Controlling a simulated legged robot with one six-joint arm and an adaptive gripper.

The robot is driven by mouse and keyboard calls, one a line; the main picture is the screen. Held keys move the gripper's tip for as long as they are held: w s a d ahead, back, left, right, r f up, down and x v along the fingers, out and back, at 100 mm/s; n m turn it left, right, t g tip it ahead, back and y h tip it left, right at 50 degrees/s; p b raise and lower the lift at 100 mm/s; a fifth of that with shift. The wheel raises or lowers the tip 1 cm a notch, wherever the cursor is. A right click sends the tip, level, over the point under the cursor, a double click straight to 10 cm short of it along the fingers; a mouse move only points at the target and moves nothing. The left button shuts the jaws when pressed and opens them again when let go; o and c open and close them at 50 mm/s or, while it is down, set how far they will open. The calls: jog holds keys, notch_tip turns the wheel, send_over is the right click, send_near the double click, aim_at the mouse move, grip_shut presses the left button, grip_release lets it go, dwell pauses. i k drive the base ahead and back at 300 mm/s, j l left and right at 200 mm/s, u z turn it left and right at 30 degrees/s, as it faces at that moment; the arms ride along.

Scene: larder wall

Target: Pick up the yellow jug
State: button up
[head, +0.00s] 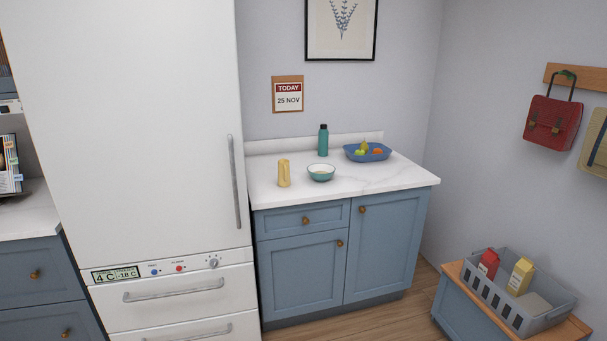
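The yellow jug (284,173) stands upright on the white marble-look counter (375,188), near its left front part, close to the fridge side. It looks small and pale yellow; I cannot make out its handle clearly. A teal bowl (321,173) with pale contents stands just to its right, with a small gap. My gripper is not in view, and nothing touches the jug.
A tall white fridge (140,130) stands left of the counter. Behind the bowl are a teal bottle (323,141) and a blue fruit bowl (367,153). A grey crate (510,303) with cartons sits on a low cabinet at right. Wooden floor (370,322) shows in front of the counter.

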aim_at(283, 169)
jog(key=i, duration=1.5)
jog(key=i+u, duration=0.2)
jog(key=i, duration=0.3)
jog(key=i+l+u, duration=0.2)
jog(key=i, duration=0.3)
jog(key=i+l+u, duration=0.25)
jog(key=i, duration=0.2)
